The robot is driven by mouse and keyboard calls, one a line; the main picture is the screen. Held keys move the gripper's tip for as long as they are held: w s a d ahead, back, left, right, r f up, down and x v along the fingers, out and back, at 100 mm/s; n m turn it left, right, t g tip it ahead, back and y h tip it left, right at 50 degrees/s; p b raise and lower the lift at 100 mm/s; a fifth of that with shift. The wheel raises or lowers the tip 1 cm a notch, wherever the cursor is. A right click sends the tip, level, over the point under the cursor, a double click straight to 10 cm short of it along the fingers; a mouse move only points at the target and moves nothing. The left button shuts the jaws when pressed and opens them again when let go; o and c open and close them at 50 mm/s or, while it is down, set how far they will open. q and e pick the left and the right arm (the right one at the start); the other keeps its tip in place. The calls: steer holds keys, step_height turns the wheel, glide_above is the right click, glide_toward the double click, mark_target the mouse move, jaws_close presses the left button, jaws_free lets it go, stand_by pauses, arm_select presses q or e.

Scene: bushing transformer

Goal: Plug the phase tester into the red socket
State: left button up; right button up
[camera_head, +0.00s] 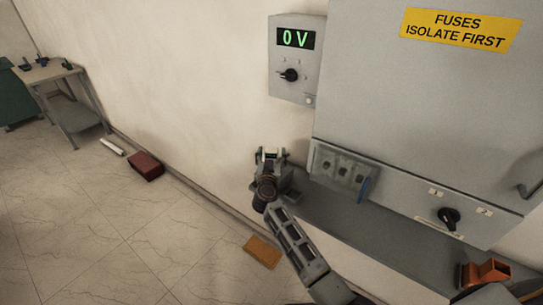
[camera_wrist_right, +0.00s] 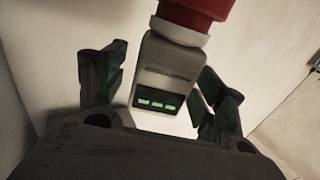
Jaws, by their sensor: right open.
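The phase tester (camera_wrist_right: 165,75) shows in the right wrist view as a grey block with a dark panel of lit green marks. A pale collar and a red round part (camera_wrist_right: 190,8), which looks like the red socket, adjoin its far end. The top of the red part is cut off, and I cannot tell how deep any connection is. My right gripper (camera_wrist_right: 160,80) is open, with fingers on both sides of the tester and visible gaps. In the head view my right gripper (camera_head: 270,155) is near the wall, left of the grey cabinet. My left gripper is not in view.
A meter box (camera_head: 297,60) reading 0 V hangs on the wall. The grey cabinet (camera_head: 400,100) has a small panel (camera_head: 342,168) and a rotary switch (camera_head: 449,217) below. An orange part (camera_head: 487,272) is at lower right.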

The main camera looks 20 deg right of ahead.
steer(key=v, duration=1.2)
stand_by(0.4)
steer(key=shift+r, duration=0.1)
stand_by(0.5)
